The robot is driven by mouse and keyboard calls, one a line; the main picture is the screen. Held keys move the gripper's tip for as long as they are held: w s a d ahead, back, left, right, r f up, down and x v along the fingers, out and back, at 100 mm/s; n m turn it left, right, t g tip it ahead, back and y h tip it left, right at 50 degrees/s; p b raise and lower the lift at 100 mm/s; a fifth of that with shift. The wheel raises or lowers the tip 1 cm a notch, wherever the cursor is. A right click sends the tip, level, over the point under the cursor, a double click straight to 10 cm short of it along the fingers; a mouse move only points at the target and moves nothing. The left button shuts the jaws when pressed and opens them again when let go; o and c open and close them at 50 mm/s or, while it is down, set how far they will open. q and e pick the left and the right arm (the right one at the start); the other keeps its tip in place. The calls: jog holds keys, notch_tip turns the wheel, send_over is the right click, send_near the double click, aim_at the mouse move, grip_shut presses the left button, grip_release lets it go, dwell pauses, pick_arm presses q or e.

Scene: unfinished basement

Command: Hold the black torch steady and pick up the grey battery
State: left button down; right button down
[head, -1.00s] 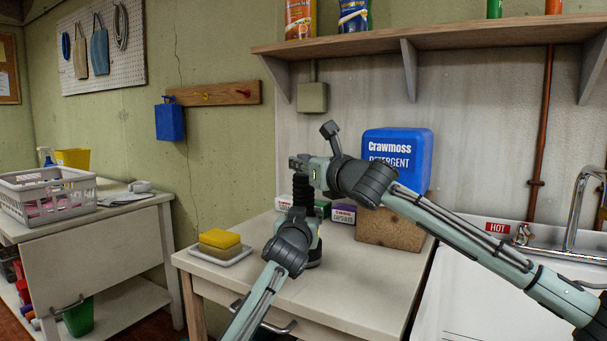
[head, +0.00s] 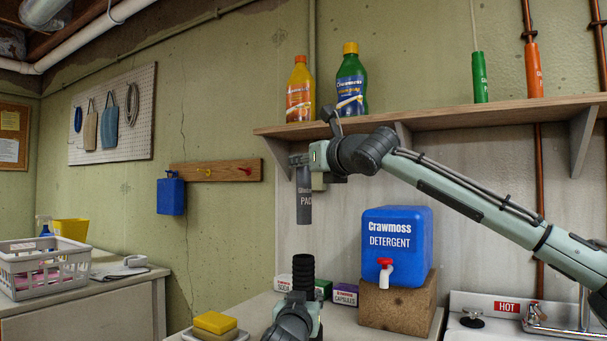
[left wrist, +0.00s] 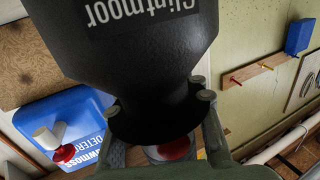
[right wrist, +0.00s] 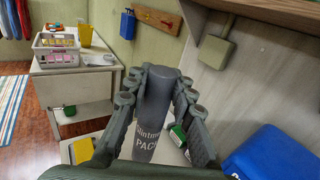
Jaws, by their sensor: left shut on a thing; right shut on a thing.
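The black torch (head: 303,272) stands upright in the head view, its ribbed upper part showing above the table. My left gripper (head: 303,305) is shut on it, low in the picture. In the left wrist view the torch (left wrist: 140,45) shows its wide black body and printed lettering. The grey battery (head: 304,203) hangs upright in the air directly above the torch, with a clear gap between them. My right gripper (head: 300,160) is shut on its top end. The battery (right wrist: 153,115) shows between both fingers in the right wrist view.
A blue detergent container (head: 397,240) stands on a brown block to the right. Small boxes (head: 345,294) sit behind the torch. A yellow sponge (head: 215,322) lies at left. A wall shelf (head: 450,115) with bottles runs behind my right arm.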

pick_arm(q)
jog(key=c, duration=0.9)
grip_release()
jog(key=shift+s, duration=0.1)
jog(key=s, duration=0.4)
jog(key=s+a, duration=0.1)
jog(key=s, duration=0.2)
jog(key=s+a, duration=0.1)
jog(key=s, duration=0.3)
jog(key=shift+s, duration=0.35)
jog(key=shift+f, duration=0.1)
